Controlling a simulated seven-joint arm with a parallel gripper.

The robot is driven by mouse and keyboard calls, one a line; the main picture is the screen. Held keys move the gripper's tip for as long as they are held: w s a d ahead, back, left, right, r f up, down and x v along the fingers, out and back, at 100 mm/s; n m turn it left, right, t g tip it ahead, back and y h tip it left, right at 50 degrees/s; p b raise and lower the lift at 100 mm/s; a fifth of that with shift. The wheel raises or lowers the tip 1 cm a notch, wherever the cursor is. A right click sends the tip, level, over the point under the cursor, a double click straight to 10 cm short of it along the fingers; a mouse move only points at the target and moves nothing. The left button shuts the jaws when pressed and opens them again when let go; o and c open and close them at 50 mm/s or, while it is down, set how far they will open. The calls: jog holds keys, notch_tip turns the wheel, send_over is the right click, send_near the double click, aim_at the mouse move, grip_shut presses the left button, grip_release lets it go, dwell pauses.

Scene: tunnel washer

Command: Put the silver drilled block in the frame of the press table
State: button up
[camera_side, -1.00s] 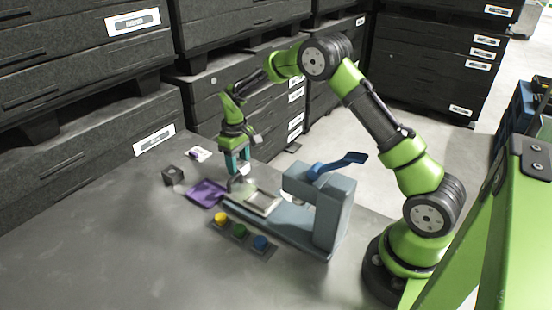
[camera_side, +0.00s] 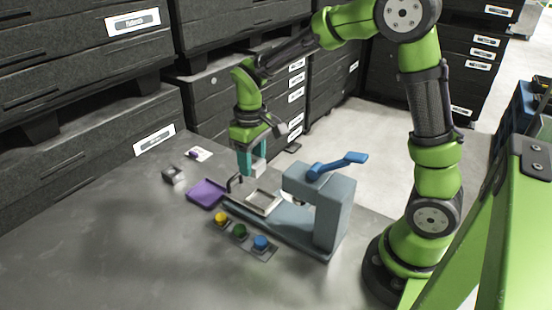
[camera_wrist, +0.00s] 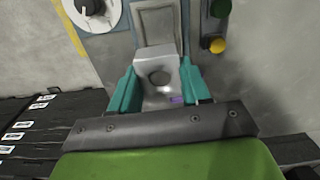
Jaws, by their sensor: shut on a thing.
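The silver drilled block (camera_wrist: 157,56) is between the two teal fingers of my gripper (camera_wrist: 159,92) in the wrist view, with its round dark hole facing the camera. My gripper is shut on it. In the side view my gripper (camera_side: 252,170) hangs above the far side of the press table (camera_side: 290,222), and the block is mostly hidden by the fingers. The pale rectangular frame (camera_side: 264,212) lies on the press table, just below and right of my fingertips. In the wrist view the frame (camera_wrist: 136,28) shows beyond the block, which appears outside it.
The press with its blue lever (camera_side: 338,164) stands right of the frame. Yellow, green and blue buttons (camera_side: 239,231) line the near side. A purple tray (camera_side: 205,194), a small grey box (camera_side: 174,175) and a white card (camera_side: 199,155) lie left.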

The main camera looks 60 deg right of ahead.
aim_at(260, 175)
jog(key=shift+s+a+f, duration=0.1)
jog(key=shift+s+f, duration=0.3)
jog(key=shift+s, duration=0.2)
jog(key=shift+s+f, duration=0.35)
jog(key=shift+s, duration=0.25)
jog(key=shift+m, duration=0.3)
jog(key=shift+f, duration=2.35)
jog(key=shift+f, duration=0.15)
